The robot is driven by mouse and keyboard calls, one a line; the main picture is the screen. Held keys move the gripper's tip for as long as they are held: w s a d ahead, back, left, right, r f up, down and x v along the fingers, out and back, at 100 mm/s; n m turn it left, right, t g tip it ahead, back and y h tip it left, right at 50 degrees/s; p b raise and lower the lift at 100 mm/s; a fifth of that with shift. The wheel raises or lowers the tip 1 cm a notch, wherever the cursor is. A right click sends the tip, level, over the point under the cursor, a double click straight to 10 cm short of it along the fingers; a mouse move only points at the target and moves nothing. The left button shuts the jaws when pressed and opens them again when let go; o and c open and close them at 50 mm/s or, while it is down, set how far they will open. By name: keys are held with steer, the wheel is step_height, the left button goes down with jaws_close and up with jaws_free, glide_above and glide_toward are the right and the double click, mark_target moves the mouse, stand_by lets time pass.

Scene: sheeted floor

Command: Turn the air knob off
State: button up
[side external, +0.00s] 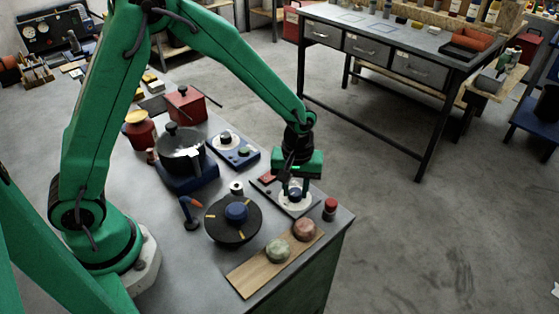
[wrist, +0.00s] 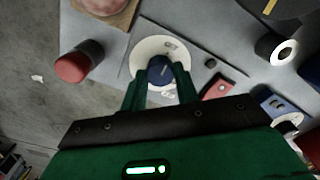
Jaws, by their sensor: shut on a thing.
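A dark blue knob (wrist: 160,69) sits in the middle of a round white dial (wrist: 153,47) with small dark markings. The dial also shows in the side view (side external: 299,207), on a flat grey plate near the bench's right edge. My gripper (side external: 293,192) points down over the dial. In the wrist view its two green fingers (wrist: 159,75) are on either side of the knob and shut on it. The fingers hide most of the knob in the side view. The markings are too small to read.
A red-topped cylinder (side external: 330,208) stands close right of the dial. A wooden board (side external: 250,279) with two round stones lies in front. A black disc (side external: 221,230) with a blue knob is to the left. A pot (side external: 180,151) stands farther back.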

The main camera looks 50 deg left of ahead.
mark_target(295, 192)
steer(key=shift+r, duration=0.1)
steer(key=o, duration=1)
steer(key=shift+r, duration=0.1)
steer(key=shift+r, duration=3.75)
